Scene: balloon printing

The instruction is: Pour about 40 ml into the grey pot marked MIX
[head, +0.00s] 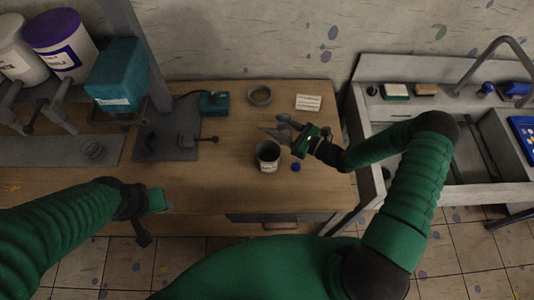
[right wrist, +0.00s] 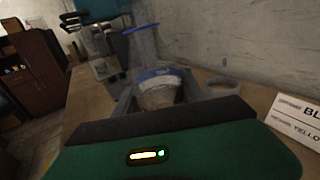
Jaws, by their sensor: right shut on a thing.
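The grey pot (head: 268,165) stands upright near the table's front edge, with a dark inside and a pale label too small to read surely. My right gripper (head: 284,131) is just above and behind the pot's rim. It is shut on a clear container with a blue band (right wrist: 158,92), seen between its fingers in the right wrist view; its contents are unclear. I cannot tell whether it is tilted or pouring. My left gripper (head: 148,220) hangs by the table's front edge at the left, apart from the pot; its jaw opening is unclear.
A small blue cap (head: 295,167) lies right of the pot. A grey ring (head: 260,95), a white card (head: 308,103) and a teal device (head: 214,103) lie behind. The table's middle is clear.

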